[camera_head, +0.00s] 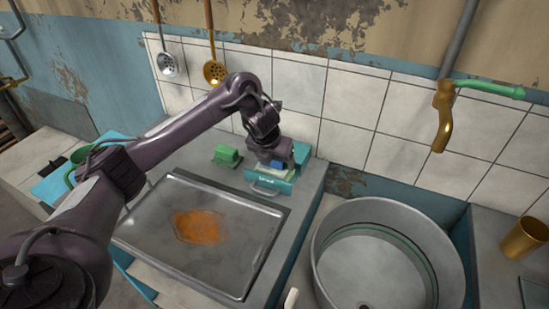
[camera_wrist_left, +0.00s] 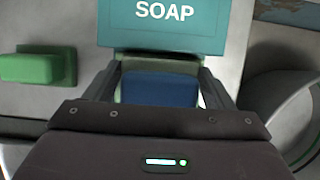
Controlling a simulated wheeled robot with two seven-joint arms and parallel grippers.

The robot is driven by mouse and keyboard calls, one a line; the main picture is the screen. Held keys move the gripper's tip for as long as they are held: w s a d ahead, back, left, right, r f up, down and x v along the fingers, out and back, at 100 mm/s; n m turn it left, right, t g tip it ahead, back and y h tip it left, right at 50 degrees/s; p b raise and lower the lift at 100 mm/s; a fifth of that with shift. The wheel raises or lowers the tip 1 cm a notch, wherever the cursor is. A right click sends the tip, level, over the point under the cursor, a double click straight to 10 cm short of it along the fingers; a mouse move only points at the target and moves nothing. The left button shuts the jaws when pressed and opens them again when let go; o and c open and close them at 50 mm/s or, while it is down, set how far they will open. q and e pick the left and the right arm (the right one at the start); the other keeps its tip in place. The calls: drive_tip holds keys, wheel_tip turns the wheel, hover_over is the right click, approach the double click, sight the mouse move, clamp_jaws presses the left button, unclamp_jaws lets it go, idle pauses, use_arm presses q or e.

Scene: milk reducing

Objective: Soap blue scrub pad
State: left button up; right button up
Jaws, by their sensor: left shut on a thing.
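The blue scrub pad (camera_wrist_left: 158,89) is between the fingers of my left gripper (camera_wrist_left: 158,75), which is shut on it. In the head view the left gripper (camera_head: 277,163) is at the back of the counter, over the teal soap box (camera_head: 270,181). The box, lettered SOAP, also shows in the left wrist view (camera_wrist_left: 165,30), just beyond the pad. I cannot tell whether pad and box touch. A little of the blue pad shows below the gripper in the head view. My right gripper is out of view.
A green scrub pad (camera_head: 227,155) sits left of the soap box. A metal tray (camera_head: 160,215) with an orange-brown stain lies in front. A large round metal basin (camera_head: 385,260) stands at the right, under a brass tap (camera_head: 443,115). A tiled wall is close behind.

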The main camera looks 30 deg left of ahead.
use_arm(q)
drive_tip(key=shift+r+p, duration=2.55)
drive_tip(key=shift+r, duration=0.75)
drive_tip(key=shift+f, duration=0.1)
drive_tip(key=shift+d+n, duration=0.3)
drive_tip(key=shift+d, duration=0.25)
drive_tip(key=s+d+r+n+g+y, duration=0.2)
drive_tip(key=s+d+n+g+y, duration=0.15)
drive_tip(key=s+d+n, duration=0.7)
drive_tip(key=s+n+g+h, duration=0.2)
drive_tip(key=s+n, duration=0.3)
drive_tip(key=n, duration=0.7)
drive_tip(key=s+a+n+g+h, duration=0.1)
drive_tip(key=s+n+g, duration=0.2)
drive_tip(key=n, duration=0.9)
drive_tip(key=s, duration=0.3)
drive_tip(key=shift+s+a+h, duration=0.15)
drive_tip(key=shift+a+h, duration=0.1)
drive_tip(key=shift+h, duration=0.1)
